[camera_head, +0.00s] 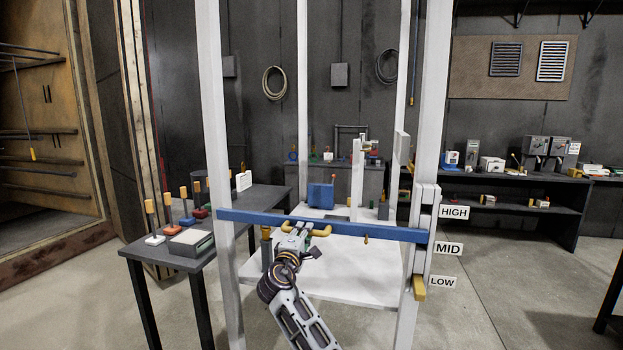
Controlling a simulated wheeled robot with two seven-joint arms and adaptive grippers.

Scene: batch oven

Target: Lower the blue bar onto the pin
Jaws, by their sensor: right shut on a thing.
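The blue bar (385,232) spans the front of a tall white frame. It runs across from the left post to the right post, and its right end is close to the height of the MID label (448,248). A yellow handle (321,230) sits on the bar. My right gripper (296,236) is shut on this handle, and its fingers partly hide it. A yellow block, possibly the pin (419,288), sticks out low on the right post beside the LOW label (442,282), below the bar and apart from it. My left gripper is out of view.
The right white post (408,318) carries a slotted white guide (426,205) and a HIGH label (454,212). A white table (340,280) stands behind the bar. A dark table (262,205) with several wooden-handled tools is at left.

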